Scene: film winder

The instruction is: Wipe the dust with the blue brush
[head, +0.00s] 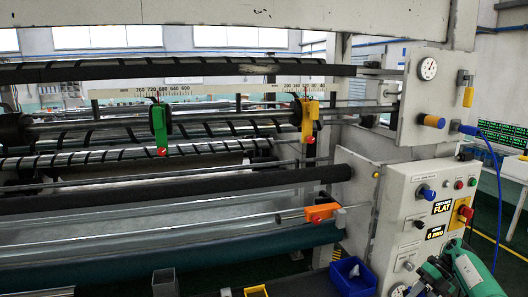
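A pale, brownish patch (258,69) that looks like dust lies on the dark upper roller (150,72), near its right part. I cannot make out a blue brush for sure. A blue bin (340,280) at the bottom, right of the middle, has a small whitish item (354,271) in it that I cannot identify.
A grey control box (408,195) with knobs and buttons stands at the right, a blue cable (497,170) beside it. Green (160,127) and yellow (308,122) holders sit on the rail; an orange one (322,212) is below.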

